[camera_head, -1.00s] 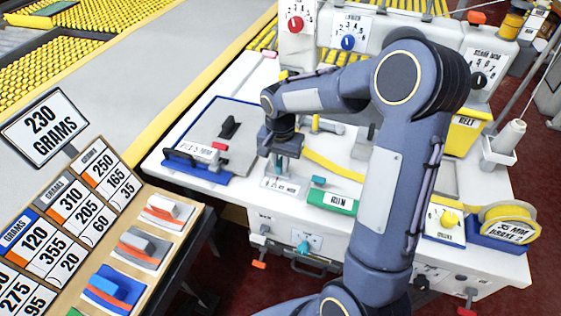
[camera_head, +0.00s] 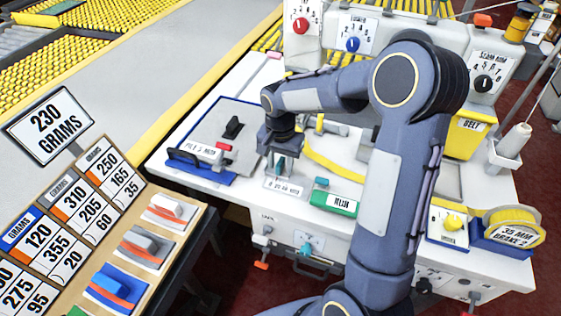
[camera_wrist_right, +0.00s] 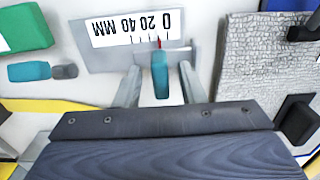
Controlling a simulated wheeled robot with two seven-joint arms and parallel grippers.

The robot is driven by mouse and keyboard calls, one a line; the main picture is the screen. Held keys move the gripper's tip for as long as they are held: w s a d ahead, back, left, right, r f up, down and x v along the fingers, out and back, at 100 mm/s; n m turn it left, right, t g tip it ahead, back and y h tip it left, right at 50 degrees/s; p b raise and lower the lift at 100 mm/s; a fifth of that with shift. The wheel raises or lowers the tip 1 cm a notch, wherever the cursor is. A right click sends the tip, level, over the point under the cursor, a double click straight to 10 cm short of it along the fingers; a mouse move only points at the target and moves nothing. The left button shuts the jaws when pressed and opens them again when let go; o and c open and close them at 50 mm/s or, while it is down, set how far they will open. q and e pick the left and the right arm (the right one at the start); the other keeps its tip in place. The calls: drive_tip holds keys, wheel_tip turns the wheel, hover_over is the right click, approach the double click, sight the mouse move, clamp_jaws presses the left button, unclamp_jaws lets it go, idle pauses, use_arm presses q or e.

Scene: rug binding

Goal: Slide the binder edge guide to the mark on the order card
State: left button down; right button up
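The guide's teal tab (camera_wrist_right: 160,75) with a thin red pointer stands at a white scale (camera_wrist_right: 135,28) marked 0, 20, 40 MM in the right wrist view. The pointer is near the 0 end, between 0 and 20. My right gripper (camera_wrist_right: 160,85) is open, one finger on each side of the tab, with visible gaps. In the head view my right gripper (camera_head: 281,168) is low over the white machine table, just behind the scale plate (camera_head: 285,187). A card reading "35 MM BRAKE 2" (camera_head: 515,236) is on the blue spool holder at the right. My left gripper is out of view.
A green block (camera_head: 335,202) is right of the scale, with a small teal piece beside it. A grey textured pad (camera_wrist_right: 260,70) and a blue-based device (camera_head: 200,170) are to the left in the head view. Dials (camera_head: 353,44) stand behind. A gram board (camera_head: 60,225) is front left.

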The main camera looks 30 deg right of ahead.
sight(281, 161)
wheel_tip(281, 161, up, 8)
drive_tip(key=shift+f, duration=0.25)
idle(0.5)
drive_tip(key=s+a+r+n+t+y+p, duration=0.1)
drive_tip(key=s+r+n, duration=0.1)
drive_tip(key=s+r, duration=0.35)
drive_tip(key=s+a+r+n+t+y+p, duration=0.1)
drive_tip(key=s+r+n+t+p, duration=0.1)
drive_tip(key=s, duration=0.6)
drive_tip(key=s+a+f+n+t+y, duration=0.1)
drive_tip(key=s+a+n, duration=0.3)
drive_tip(key=s, duration=0.5)
drive_tip(key=shift+s+a+t+y+p, duration=0.15)
drive_tip(key=shift+a+t+y+p, duration=0.2)
drive_tip(key=shift+t, duration=0.45)
drive_tip(key=shift+d, duration=0.15)
